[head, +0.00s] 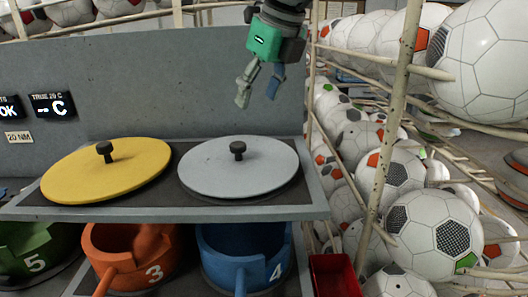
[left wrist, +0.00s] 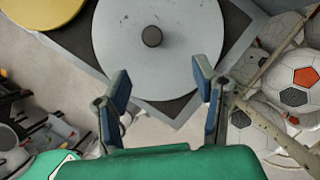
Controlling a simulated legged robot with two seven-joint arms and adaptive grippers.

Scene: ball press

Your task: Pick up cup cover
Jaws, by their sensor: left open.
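A round grey cover (head: 240,172) with a small black knob (head: 238,148) lies flat on the right side of the shelf. A yellow cover (head: 95,172) with a similar knob lies to its left. My left gripper (head: 260,90) is open and empty, above the grey cover and apart from it. In the left wrist view the open fingers (left wrist: 162,95) point toward the grey cover (left wrist: 180,70), with its knob (left wrist: 152,36) beyond the fingertips, between their lines. The yellow cover (left wrist: 35,12) is cut off at the top left there. My right gripper is not in view.
Racks of soccer balls with a pale post (head: 392,130) stand close on the right. A grey panel rises behind.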

